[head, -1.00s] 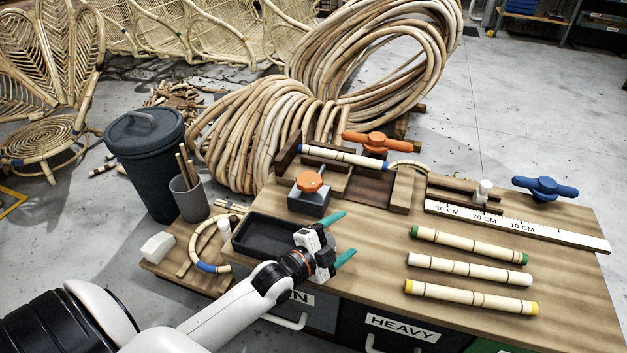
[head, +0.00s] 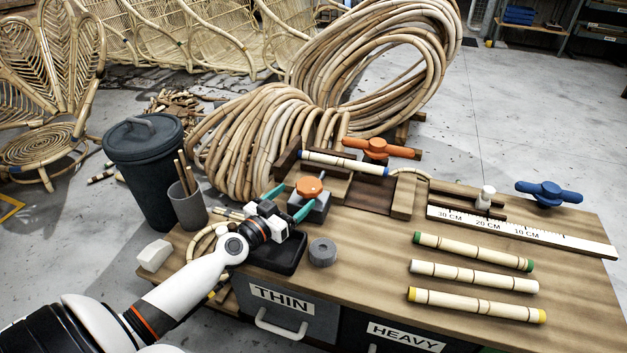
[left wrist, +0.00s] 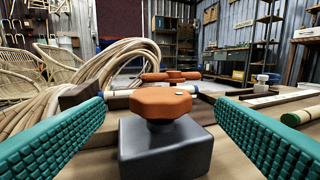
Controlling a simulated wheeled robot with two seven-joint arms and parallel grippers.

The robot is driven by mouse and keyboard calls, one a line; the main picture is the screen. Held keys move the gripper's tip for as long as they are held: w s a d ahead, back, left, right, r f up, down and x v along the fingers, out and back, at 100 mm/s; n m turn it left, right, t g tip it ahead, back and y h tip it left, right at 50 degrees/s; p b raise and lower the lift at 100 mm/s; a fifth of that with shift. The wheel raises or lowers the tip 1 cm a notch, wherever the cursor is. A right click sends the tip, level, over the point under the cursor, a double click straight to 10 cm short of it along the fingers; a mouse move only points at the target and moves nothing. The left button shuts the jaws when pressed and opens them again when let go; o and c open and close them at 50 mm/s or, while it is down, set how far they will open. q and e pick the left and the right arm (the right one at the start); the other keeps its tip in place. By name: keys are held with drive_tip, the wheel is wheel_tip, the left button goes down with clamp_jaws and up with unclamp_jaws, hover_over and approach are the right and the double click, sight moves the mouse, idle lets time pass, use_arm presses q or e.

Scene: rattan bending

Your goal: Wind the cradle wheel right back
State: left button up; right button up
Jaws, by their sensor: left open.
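An orange lobed knob (head: 310,187) stands on a dark grey block (head: 321,205) at the bench's back left. A winged orange wheel (head: 378,147) sits behind the wooden cradle (head: 402,193), which holds a pale rattan pole (head: 345,162). I cannot tell for certain which is the cradle wheel. My left gripper (head: 289,203) is open, its teal fingers spread on either side of the lobed knob. In the left wrist view the knob (left wrist: 160,103) stands between the fingers, apart from both. My right gripper is not in view.
A black tray (head: 262,259) and a grey ring (head: 322,252) lie near my left wrist. Three rattan poles (head: 474,276) lie at the right, before a ruler (head: 530,232) and blue winged handle (head: 547,190). Rattan coils (head: 255,130) stand behind. The bench middle is clear.

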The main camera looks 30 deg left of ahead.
sight(314, 181)
use_arm(q)
drive_tip(key=w, duration=0.8)
drive_tip(key=shift+w+d, duration=0.35)
drive_tip(key=shift+w, duration=0.05)
drive_tip(key=c, duration=1)
drive_tip(key=shift+p, duration=0.3)
